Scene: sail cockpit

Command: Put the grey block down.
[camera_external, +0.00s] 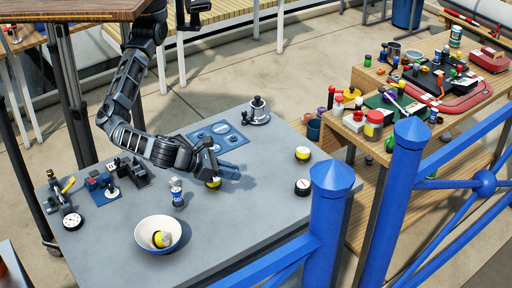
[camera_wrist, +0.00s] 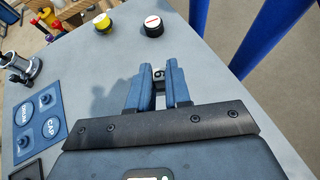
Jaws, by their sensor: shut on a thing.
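My gripper (camera_external: 213,176) is low over the grey table (camera_external: 240,220), right of the blue-and-white can. In the wrist view my gripper (camera_wrist: 159,80) has its two blue fingers close together on a small thing, taken as the grey block (camera_wrist: 159,73). Only a pale grey-white bit with a dark mark shows between the fingers; the rest is hidden. In the external view a yellow patch shows at the fingertips; I cannot tell whether it is part of the held thing. I cannot tell whether the held thing touches the table.
A white bowl (camera_external: 158,246) holds a yellow-and-pale thing. A blue-and-white can (camera_external: 177,192) stands beyond it. A blue panel (camera_external: 216,136) and a metal winch (camera_external: 257,111) are at the back.

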